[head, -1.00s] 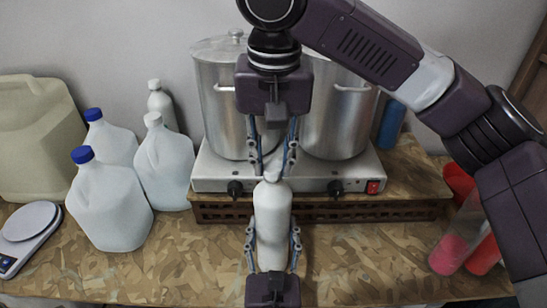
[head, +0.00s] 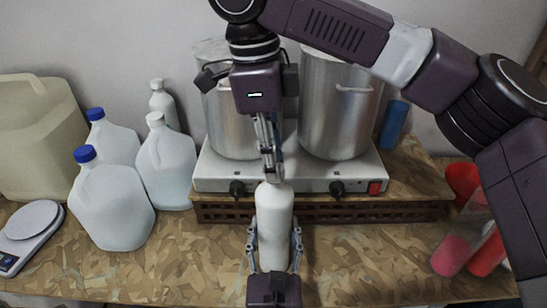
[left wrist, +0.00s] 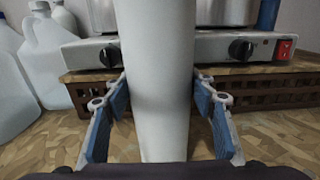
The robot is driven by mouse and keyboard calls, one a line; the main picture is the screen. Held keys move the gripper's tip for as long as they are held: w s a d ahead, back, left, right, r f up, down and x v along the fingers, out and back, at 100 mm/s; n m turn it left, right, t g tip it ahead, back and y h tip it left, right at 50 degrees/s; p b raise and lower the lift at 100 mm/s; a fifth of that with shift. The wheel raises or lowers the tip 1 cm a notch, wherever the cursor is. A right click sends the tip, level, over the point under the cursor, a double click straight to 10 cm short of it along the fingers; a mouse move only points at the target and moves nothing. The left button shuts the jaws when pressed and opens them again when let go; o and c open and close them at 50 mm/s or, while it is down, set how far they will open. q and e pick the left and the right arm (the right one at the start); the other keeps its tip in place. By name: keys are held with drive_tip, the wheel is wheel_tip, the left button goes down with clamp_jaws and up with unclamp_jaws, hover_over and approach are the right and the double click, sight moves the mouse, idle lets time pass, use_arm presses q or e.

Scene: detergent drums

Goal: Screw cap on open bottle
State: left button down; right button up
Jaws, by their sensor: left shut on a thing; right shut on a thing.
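The white bottle (head: 273,225) stands upright at the front middle of the table. My left gripper (head: 274,238) comes in from the front edge and is shut on its body, one finger on each side. In the left wrist view the bottle (left wrist: 160,85) rises between the two blue-padded fingers, and its top is out of frame. My right gripper (head: 270,172) points down over the bottle's mouth, shut at the top of the neck. The cap it holds there is hidden by the fingers, so its fit on the neck cannot be seen.
A double hotplate (head: 215,178) with two steel pots (head: 335,115) stands just behind the bottle. White jugs (head: 112,205), a beige canister (head: 35,150) and a scale (head: 30,222) are at left. Red containers (head: 487,253) are at right. The table on both sides of the bottle is clear.

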drive_tip(key=shift+w, duration=0.1)
drive_tip(key=o, duration=0.7)
drive_tip(key=shift+r, duration=0.1)
drive_tip(key=shift+r, duration=2.15)
drive_tip(key=shift+c, duration=0.4)
